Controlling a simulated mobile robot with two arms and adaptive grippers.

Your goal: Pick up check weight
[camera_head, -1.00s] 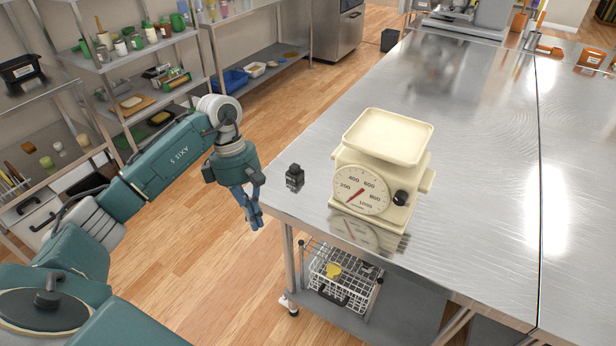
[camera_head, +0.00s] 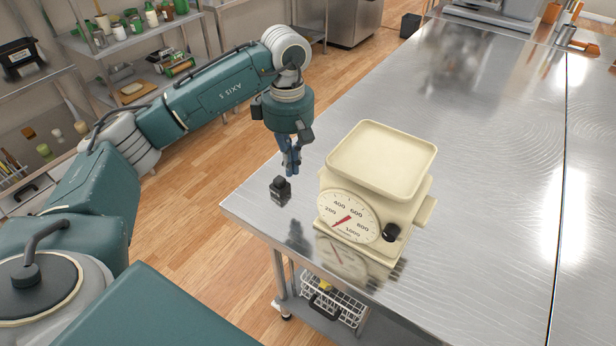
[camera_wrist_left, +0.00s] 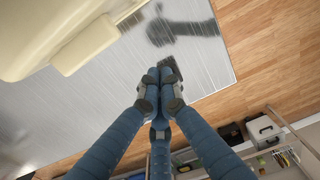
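The check weight (camera_head: 280,191) is a small black block with a knob on top. It stands upright on the steel table near its left corner in the head view. My right gripper is in neither view.
A cream dial scale (camera_head: 375,190) with a flat tray stands right of the weight; its edge also shows in the left wrist view (camera_wrist_left: 85,45). A wire basket (camera_head: 335,305) sits on the shelf below. Shelves stand at left.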

